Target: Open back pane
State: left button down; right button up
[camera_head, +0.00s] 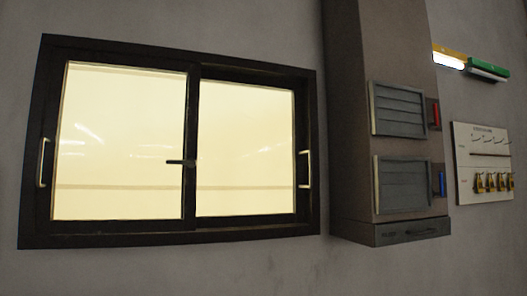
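A dark-framed sliding window (180,239) is set in the grey wall, with a left pane (120,140) and a right pane (245,145) side by side. Both panes are pale yellow and their stiles meet at the middle, with no open gap visible. I cannot tell for sure which pane is the back one. A light vertical handle (43,162) is at the far left side, and another handle (303,169) is at the far right side. A small dark latch (181,162) sticks out at the middle stile. Neither of my grippers is in view.
A brown boxed column (350,110) juts out right of the window, with two louvered vents (400,110) and red and blue levers (436,115) beside them. A pale board (480,150) with several yellow items hangs farther right, below yellow and green fittings (488,68).

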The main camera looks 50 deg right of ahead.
aim_at(298, 216)
jog(key=l+z, duration=0.1)
jog(key=z, duration=0.35)
jog(key=i+z, duration=0.1)
jog(key=z, duration=0.85)
jog(key=i+j+z, duration=0.1)
jog(key=j, duration=0.2)
